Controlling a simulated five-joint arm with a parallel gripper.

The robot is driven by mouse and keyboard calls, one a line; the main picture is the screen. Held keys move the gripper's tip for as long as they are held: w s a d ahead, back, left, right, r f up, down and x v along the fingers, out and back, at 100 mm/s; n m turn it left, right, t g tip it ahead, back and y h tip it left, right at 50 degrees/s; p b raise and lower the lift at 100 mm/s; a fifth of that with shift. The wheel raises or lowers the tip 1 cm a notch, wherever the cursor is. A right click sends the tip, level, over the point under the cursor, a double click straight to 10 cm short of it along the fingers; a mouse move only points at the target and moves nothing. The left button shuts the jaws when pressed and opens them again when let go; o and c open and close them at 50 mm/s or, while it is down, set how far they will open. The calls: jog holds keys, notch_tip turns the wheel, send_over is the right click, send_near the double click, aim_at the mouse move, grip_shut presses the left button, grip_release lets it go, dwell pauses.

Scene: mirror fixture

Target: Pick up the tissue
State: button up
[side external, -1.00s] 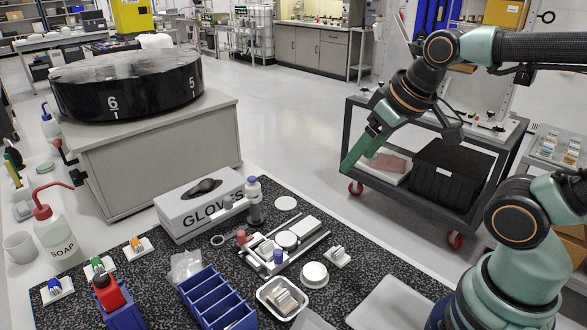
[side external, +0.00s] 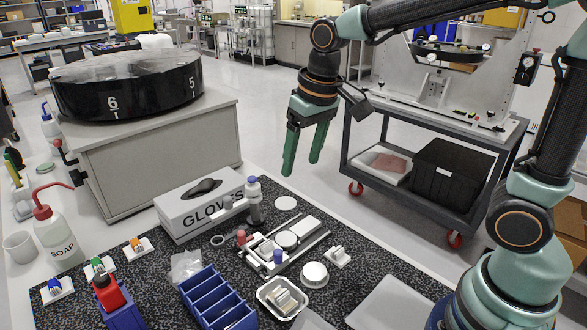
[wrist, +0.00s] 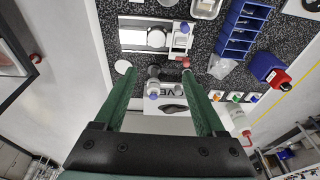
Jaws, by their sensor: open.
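A crumpled, whitish, partly see-through piece (side external: 186,265) lies on the speckled black mat, left of the blue divided bin. It may be the tissue, but I cannot tell it from a thin plastic bag. It also shows in the wrist view (wrist: 220,67), right of the fingers. My gripper (side external: 302,166) is open and empty, fingers pointing down, in the air above the floor behind the mat's far edge. It is well apart from the crumpled piece. In the wrist view my gripper (wrist: 159,72) spreads its two green fingers, with the mat beyond them.
A GLOVES box (side external: 205,207) stands on the mat's far side, with a blue-capped bottle (side external: 254,200) beside it. A cart (side external: 440,205) stands behind, right of my gripper.

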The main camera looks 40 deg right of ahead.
jog(key=w+a+f+g, duration=0.2)
jog(key=w+a+f, duration=0.3)
jog(key=a+f, duration=0.15)
send_over(266, 243)
jog(key=f, duration=0.7)
jog(key=shift+w+a+f, duration=0.1)
jog(key=shift+w+f, duration=0.2)
jog(key=shift+s+f, duration=0.15)
jog(key=shift+f, duration=1.2)
jog(key=shift+s+f, duration=0.15)
jog(key=shift+f, duration=1.15)
grip_shut()
